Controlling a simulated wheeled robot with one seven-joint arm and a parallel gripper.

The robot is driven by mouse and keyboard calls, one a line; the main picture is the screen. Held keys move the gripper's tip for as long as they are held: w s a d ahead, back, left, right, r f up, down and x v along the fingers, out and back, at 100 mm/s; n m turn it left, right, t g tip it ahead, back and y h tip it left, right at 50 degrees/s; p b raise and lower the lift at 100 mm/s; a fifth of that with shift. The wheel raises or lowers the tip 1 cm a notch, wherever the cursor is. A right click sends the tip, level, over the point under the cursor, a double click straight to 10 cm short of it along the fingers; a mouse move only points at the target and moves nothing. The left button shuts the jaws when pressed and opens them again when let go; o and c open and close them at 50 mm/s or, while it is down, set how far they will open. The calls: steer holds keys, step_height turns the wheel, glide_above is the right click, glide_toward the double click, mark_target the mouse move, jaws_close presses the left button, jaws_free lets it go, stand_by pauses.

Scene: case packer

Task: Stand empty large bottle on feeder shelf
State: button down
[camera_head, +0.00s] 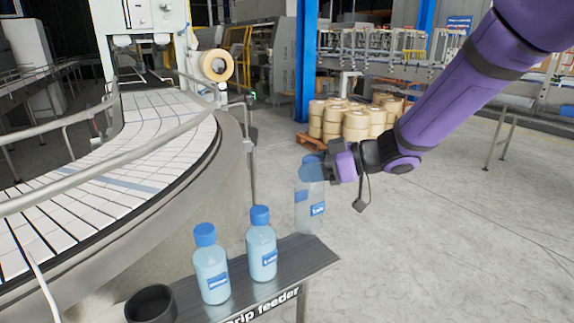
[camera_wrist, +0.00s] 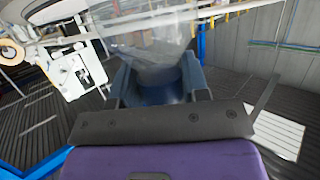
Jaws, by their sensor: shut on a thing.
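A clear, empty-looking large bottle (camera_head: 309,208) with a blue cap and a blue label hangs upright from my gripper (camera_head: 327,170). My gripper is shut on its upper part, from the right. The bottle is at the right part of the feeder shelf (camera_head: 316,255); I cannot tell whether its base touches the shelf. In the wrist view the see-through bottle (camera_wrist: 155,35) fills the top middle, blurred, between the fingers (camera_wrist: 160,85). Two filled light-blue bottles stand upright on the shelf, one in the middle (camera_head: 262,250) and one further left (camera_head: 211,270).
A dark round cup (camera_head: 151,303) stands at the shelf's left end. A curved conveyor (camera_head: 120,165) with a metal rail runs behind and left of the shelf. A pallet of tape rolls (camera_head: 355,120) stands further back. The floor right of the shelf is clear.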

mark_target(307, 196)
steer(key=shift+a+r, duration=0.1)
steer(key=shift+a, duration=0.05)
steer(key=shift+w+a, duration=0.1)
steer(key=shift+a, duration=0.1)
steer(key=shift+f, duration=3.75)
steer(key=c, duration=0.5)
jaws_free()
steer(key=shift+d, duration=0.1)
